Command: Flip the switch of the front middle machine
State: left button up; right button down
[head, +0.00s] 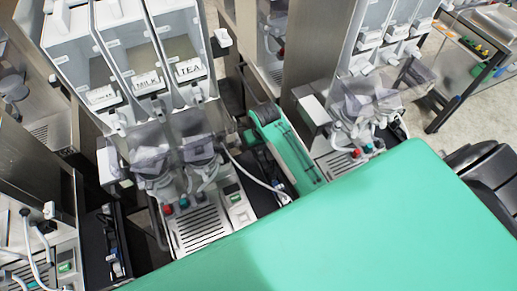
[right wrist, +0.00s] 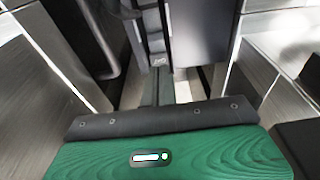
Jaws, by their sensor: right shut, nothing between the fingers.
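The front middle machine (head: 202,226) stands left of centre in the head view, with a slotted drip grate and red and teal knobs. A small green switch (head: 237,197) is on its light panel, right of the grate. Which way the switch is set is too small to tell. My right gripper (head: 264,113) is in the gap right of this machine, beyond the switch and apart from it. It is shut and empty. In the right wrist view, steel panels flank a dark gap, and no switch shows. My left gripper is not in view.
Clear bins labelled MILK (head: 146,82) and TEA (head: 190,70) stand above the middle machine. Another machine (head: 338,163) stands to the right and one (head: 62,262) to the left. A hose (head: 258,181) hangs near the switch. My large green body part hides the lower right.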

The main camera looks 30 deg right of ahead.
aim_at(260, 153)
jog(key=shift+r, duration=0.8)
notch_tip(260, 153, up, 4)
dwell(0.3)
